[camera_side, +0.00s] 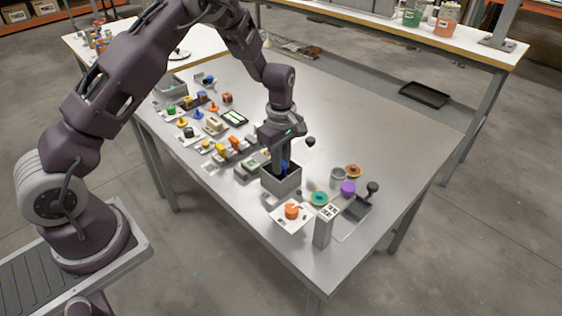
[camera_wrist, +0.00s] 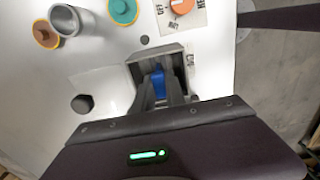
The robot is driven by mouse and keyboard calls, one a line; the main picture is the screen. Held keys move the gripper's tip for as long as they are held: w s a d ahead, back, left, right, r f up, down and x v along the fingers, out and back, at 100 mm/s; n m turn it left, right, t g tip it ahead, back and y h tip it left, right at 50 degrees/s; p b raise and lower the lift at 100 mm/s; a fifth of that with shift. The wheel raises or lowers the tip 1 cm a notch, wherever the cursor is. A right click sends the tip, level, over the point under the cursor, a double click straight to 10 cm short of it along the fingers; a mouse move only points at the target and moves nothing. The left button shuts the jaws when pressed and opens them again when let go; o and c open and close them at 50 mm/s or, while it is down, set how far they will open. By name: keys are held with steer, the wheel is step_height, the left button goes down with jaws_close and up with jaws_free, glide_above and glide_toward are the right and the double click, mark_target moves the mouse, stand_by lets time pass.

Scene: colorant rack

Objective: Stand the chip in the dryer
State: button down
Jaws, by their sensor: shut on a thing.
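A grey open-topped box (camera_side: 281,185), which looks like the dryer, stands on the metal table. Its rim also shows in the wrist view (camera_wrist: 146,55). My gripper (camera_side: 283,166) points down into the box's mouth. It is shut on a blue piece (camera_wrist: 158,82), which looks like the chip. The blue also shows at the fingers in the side view (camera_side: 285,168). The chip is between the fingers at the box opening. Its lower end and any contact with the box floor are hidden.
An orange knob (camera_side: 292,211) on a white card, a grey post (camera_side: 324,228), a teal disc (camera_side: 319,199), a purple piece (camera_side: 348,188) and a grey cup (camera_side: 338,175) stand near the box. Several small coloured pieces crowd the table's left. The far right of the table is clear.

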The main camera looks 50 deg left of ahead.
steer(key=shift+f, duration=0.2)
stand_by(0.4)
steer(key=shift+f, duration=0.5)
steer(key=shift+f, duration=0.1)
steer(key=shift+f, duration=0.4)
steer(key=c, duration=1)
jaws_free()
steer(key=shift+r, duration=3.55)
